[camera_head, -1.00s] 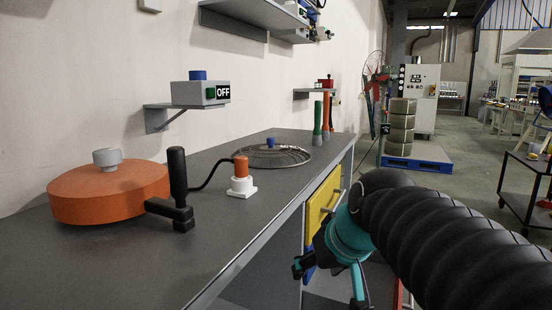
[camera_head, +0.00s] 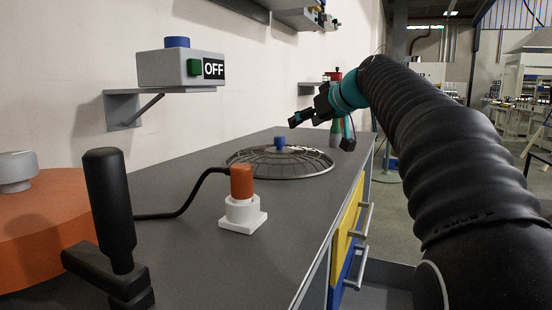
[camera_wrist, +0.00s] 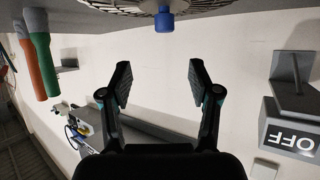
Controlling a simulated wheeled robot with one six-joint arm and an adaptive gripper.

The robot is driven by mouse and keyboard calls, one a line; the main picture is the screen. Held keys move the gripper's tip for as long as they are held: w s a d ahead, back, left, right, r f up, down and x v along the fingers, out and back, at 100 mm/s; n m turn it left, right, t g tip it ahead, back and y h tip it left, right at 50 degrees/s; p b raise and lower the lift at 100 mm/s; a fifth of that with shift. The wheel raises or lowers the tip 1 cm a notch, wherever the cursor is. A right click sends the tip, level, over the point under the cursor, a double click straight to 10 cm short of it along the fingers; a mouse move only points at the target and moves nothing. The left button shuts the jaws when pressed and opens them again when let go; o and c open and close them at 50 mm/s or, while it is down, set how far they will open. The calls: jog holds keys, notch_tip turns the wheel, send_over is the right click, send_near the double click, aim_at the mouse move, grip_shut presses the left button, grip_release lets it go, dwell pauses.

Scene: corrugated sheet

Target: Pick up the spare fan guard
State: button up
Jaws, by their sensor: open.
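The fan guard (camera_head: 300,168) is a round wire grille with a blue knob (camera_head: 280,143) at its centre. It lies flat on the grey bench top. My gripper (camera_head: 320,130) is open and empty, above the bench and to the right of the knob in the head view. In the wrist view, which looks upside down, the guard (camera_wrist: 120,7) and its blue knob (camera_wrist: 163,20) show at the top edge, beyond the open fingers (camera_wrist: 158,85). Only part of the guard shows there.
An orange disc (camera_head: 50,225), a black crank handle (camera_head: 108,210) and a white-and-orange plug (camera_head: 241,205) with a black cable stand on the near bench. A shelf with an OFF switch box (camera_head: 180,68) juts from the wall. Green and orange torches (camera_wrist: 42,60) stand near the guard.

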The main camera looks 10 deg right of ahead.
aim_at(280, 137)
jog(key=x, duration=0.7)
jog(key=shift+w+a+f, duration=0.1)
jog(key=shift+s+a+x, duration=0.1)
jog(key=shift+a+x, duration=0.05)
jog(key=shift+x, duration=1.15)
jog(key=shift+s+a+x, duration=0.1)
jog(key=shift+a+x, duration=0.1)
jog(key=shift+x, duration=1.15)
jog(key=shift+f, duration=0.1)
grip_shut()
